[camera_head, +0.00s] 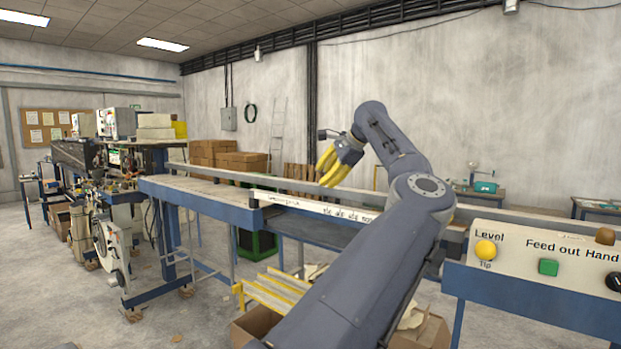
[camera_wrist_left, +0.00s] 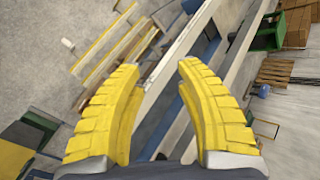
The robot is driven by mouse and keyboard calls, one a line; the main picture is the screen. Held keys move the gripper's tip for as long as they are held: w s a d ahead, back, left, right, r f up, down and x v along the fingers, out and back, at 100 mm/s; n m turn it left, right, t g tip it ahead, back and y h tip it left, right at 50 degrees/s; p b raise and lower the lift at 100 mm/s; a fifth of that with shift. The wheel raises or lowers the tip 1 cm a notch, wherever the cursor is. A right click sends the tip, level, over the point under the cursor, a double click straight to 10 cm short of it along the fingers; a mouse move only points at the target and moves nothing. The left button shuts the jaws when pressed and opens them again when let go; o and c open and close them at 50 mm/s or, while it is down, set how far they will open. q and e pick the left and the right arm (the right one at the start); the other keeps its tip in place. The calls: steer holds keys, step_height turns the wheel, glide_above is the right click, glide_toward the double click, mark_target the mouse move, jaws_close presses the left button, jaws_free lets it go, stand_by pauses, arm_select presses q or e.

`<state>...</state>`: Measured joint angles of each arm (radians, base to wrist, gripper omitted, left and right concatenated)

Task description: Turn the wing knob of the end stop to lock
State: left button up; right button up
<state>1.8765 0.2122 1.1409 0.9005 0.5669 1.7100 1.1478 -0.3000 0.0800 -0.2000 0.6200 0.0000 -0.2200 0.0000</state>
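My left gripper (camera_head: 330,172) has two curved yellow fingers and hangs above the long blue-and-grey bench (camera_head: 215,200) in the head view. In the left wrist view the same gripper (camera_wrist_left: 163,68) is open, with a clear gap and nothing between its fingers. A white scale strip (camera_head: 300,205) with dark marks runs along the bench edge, partly hidden by my arm. I cannot make out the end stop or its wing knob for certain in either view. My right gripper is not in view.
A control panel (camera_head: 545,257) with a yellow button (camera_head: 486,250) and a green button (camera_head: 548,267) stands at the right. A yellow slatted stand (camera_head: 270,296) and an open carton (camera_head: 254,326) are below the bench. The air around the gripper looks free.

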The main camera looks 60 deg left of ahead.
arm_select(q)
steer(key=shift+s+a+f+m+g+y, duration=0.2)
steer(key=shift+s+a, duration=0.1)
steer(key=shift+a, duration=0.25)
steer(key=shift+s+a+f+m+g+y, duration=0.1)
steer(key=shift+s+a+m, duration=0.15)
steer(key=shift+a, duration=0.25)
